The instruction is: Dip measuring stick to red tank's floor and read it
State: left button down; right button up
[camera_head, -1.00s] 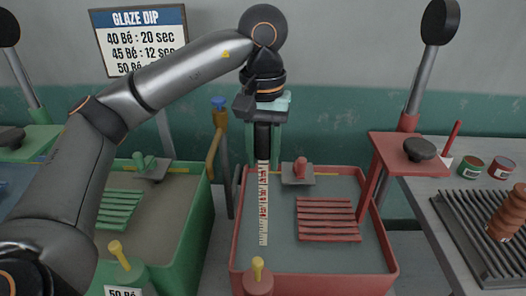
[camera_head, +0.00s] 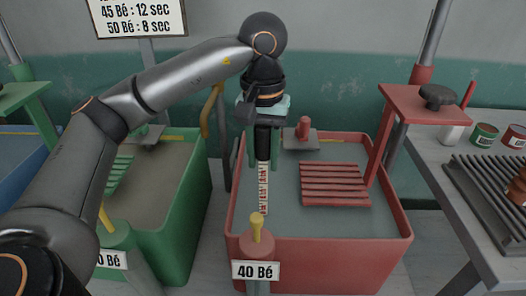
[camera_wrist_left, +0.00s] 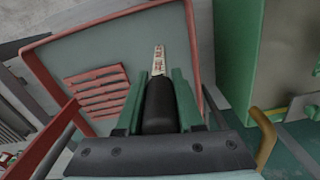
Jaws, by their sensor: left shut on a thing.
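The measuring stick (camera_head: 263,188) is a white strip with red and black marks below a black handle (camera_head: 262,142). My left gripper (camera_head: 263,150) is shut on the handle and holds the stick upright over the left part of the red tank (camera_head: 330,252), which holds grey liquid. The stick's visible strip ends at the liquid; whether it touches the floor is hidden. The stick (camera_wrist_left: 159,62) also shows in the left wrist view, its handle between the green fingers. The marks are too small to read. My right gripper is out of view.
A red slatted rack (camera_head: 335,185) and a red-knobbed plate (camera_head: 302,138) are in the red tank. A yellow-handled post with a "40 Bé" sign (camera_head: 256,270) stands in front. A green tank (camera_head: 180,225) is left; a grey table (camera_head: 450,190) with a grate is right.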

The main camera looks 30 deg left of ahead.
aim_at(263, 197)
pick_arm(q)
notch_tip(263, 197, down, 8)
jog(key=b, duration=0.5)
jog(key=shift+f+b, duration=0.1)
jog(key=shift+b, duration=0.3)
jog(key=shift+f, duration=0.25)
jog(key=shift+f+b, duration=0.2)
jog(key=shift+b, duration=0.2)
jog(key=shift+f, duration=0.1)
jog(key=shift+f+b, duration=0.75)
jog(key=shift+f, duration=0.1)
